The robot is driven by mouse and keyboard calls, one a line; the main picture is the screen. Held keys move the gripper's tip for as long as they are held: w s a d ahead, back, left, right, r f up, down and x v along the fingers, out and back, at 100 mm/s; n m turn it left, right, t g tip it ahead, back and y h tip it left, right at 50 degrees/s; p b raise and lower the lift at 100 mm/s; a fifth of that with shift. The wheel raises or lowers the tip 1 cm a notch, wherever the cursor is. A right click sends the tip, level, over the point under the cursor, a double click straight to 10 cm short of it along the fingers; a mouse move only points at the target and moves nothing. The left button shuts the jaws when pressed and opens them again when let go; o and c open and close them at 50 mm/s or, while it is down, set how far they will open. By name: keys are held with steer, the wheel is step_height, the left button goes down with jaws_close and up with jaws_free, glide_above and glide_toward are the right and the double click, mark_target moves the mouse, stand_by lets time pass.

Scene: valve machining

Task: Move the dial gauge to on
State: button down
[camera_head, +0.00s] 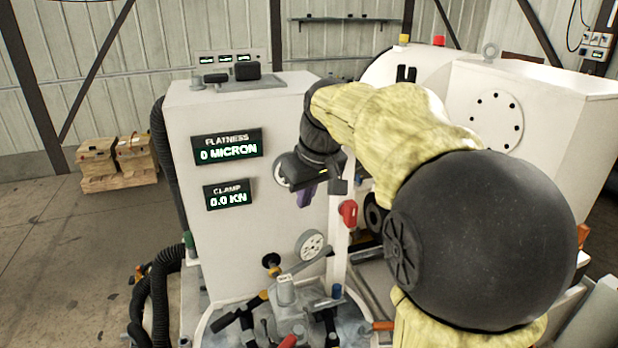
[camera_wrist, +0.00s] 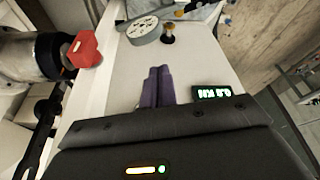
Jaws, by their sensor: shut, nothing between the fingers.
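A round white dial gauge (camera_head: 311,245) with dark marks on its face is low on the front of the white machine cabinet in the head view. It also shows near the top of the wrist view (camera_wrist: 143,28). My gripper (camera_head: 306,196) is in front of the cabinet, above the dial and apart from it. Its purple fingers (camera_wrist: 157,84) are together and empty in the wrist view. Another round white disc (camera_head: 281,170) is partly hidden behind my gripper. I cannot read any on mark on the dial.
A red knob (camera_head: 348,212) is close to the right of the dial, and a dark-and-gold knob (camera_head: 271,262) is to its left. Displays (camera_head: 228,147) read 0 micron and 0.0 kN. Levers and clamps (camera_head: 290,318) crowd the table below. Open floor (camera_head: 50,240) lies left.

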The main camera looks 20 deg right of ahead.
steer(key=v, duration=0.6)
steer(key=shift+s+r, duration=0.1)
steer(key=shift+s, duration=0.15)
steer(key=shift+w+d, duration=0.1)
steer(key=shift+w, duration=0.05)
stand_by(0.4)
stand_by(0.8)
